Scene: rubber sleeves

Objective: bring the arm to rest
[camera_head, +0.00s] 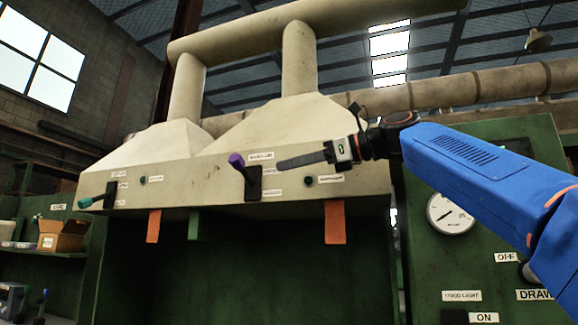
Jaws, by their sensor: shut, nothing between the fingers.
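My blue arm (480,172) reaches in from the right edge of the head view. My gripper (282,163) is at its far end, with long dark fingers pointing left, shut and empty. The fingertips are close in the picture to a lever with a purple sleeve (236,160) on the hood's front panel. I cannot tell from this one view whether they touch it. Another lever with a teal sleeve (86,202) sits farther left on the same panel and points left.
The beige hood panel (215,190) fills the middle, with orange strips (335,222) hanging below. A green cabinet with a round gauge (451,213) stands at the right, behind my arm. A cardboard box (63,236) sits on a shelf at the left.

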